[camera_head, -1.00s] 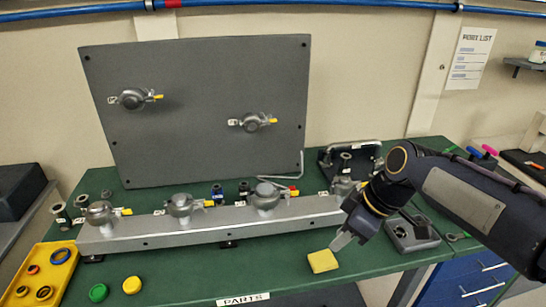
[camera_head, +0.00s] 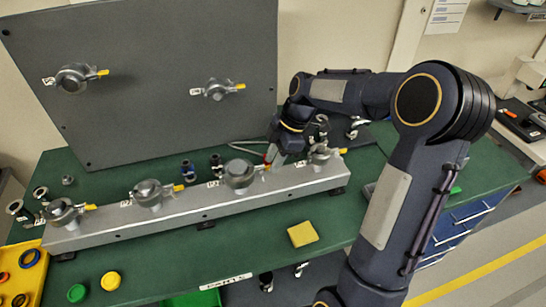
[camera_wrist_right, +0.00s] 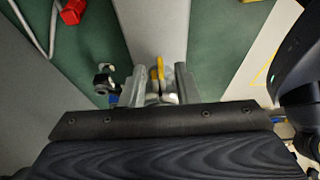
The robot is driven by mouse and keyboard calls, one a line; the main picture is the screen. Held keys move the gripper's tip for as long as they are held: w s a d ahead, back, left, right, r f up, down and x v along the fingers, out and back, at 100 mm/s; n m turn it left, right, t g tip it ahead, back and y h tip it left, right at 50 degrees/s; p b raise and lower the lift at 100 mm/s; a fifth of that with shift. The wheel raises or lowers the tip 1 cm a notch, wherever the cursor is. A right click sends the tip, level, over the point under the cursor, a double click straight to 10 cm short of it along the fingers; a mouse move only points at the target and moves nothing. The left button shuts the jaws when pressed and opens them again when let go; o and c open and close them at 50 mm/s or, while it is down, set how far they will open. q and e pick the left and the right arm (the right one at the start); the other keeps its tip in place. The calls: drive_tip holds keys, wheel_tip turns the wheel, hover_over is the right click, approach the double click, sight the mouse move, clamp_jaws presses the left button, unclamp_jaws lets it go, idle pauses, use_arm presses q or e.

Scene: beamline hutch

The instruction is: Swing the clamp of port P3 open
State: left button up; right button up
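The rail (camera_head: 205,213) carries a row of grey clamped ports with yellow tabs. The third from the left (camera_head: 239,174) appears to be port P3, but its label is too small to read surely. Its clamp looks shut. My right gripper (camera_head: 272,157) points down just right of this port, close to its yellow tab. In the right wrist view the gripper (camera_wrist_right: 158,80) has its fingers apart, with a yellow tab (camera_wrist_right: 157,68) between them. I cannot tell whether they touch it. The clamp body is mostly hidden there. My left gripper is not in view.
Another port (camera_head: 320,154) stands right of the gripper. A grey panel (camera_head: 150,110) with two more ports rises behind the rail. The green table front is mostly clear.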

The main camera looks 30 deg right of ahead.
drive_tip(key=shift+a+f, duration=0.1)
drive_tip(key=shift+f, duration=0.1)
clamp_jaws()
idle(0.4)
